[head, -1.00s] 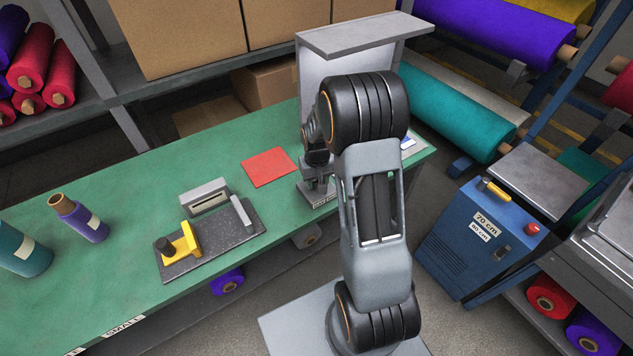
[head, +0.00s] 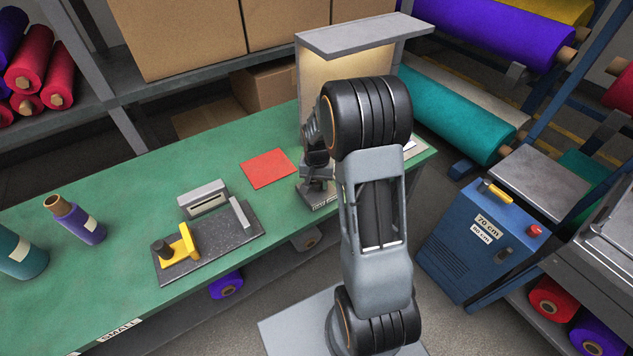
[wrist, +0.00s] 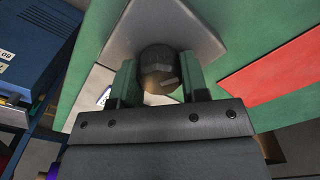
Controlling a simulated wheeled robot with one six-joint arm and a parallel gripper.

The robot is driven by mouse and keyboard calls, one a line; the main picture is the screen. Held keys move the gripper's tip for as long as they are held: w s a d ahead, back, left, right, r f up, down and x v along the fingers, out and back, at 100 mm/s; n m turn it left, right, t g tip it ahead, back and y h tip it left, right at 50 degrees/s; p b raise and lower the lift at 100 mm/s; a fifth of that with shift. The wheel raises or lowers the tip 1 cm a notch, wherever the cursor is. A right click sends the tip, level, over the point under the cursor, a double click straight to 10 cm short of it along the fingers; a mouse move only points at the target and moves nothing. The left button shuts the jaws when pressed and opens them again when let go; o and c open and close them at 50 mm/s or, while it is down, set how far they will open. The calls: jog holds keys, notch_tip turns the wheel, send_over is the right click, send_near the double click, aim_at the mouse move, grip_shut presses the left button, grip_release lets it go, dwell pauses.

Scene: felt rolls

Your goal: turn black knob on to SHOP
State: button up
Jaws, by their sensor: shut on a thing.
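The black knob (wrist: 158,68) shows in the wrist view as a dark round cap with a pale pointer mark. It stands on a grey housing (wrist: 195,35). In the head view this housing (head: 322,203) sits on the green bench, with a small label on its front that I cannot read. My gripper (wrist: 160,85) has one finger on each side of the knob and is shut on it. In the head view my gripper (head: 316,184) is over the housing and hides the knob. The grey light booth (head: 365,38) behind glows warm yellow inside.
A red felt square (head: 268,168) lies left of the housing on the green bench (head: 130,200). A dark board (head: 210,243) with a yellow fixture lies further left. A blue machine (head: 480,240) stands right of my arm. Cardboard boxes (head: 190,35) are behind.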

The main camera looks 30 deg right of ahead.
aim_at(317, 181)
jog(key=o, duration=0.9)
jog(key=shift+o, duration=0.2)
jog(key=shift+r, duration=0.1)
notch_tip(317, 181, up, 14)
dwell(0.6)
jog(key=s+a+r+n+t, duration=0.1)
jog(key=s+a+n+t, duration=0.1)
jog(key=s+a, duration=0.3)
jog(key=s+a+r+n+t, duration=0.1)
jog(key=s+a+n, duration=0.4)
jog(key=s, duration=0.6)
jog(key=shift+s+r+t, duration=0.15)
jog(key=shift+r+t, duration=0.25)
jog(key=shift+r, duration=0.2)
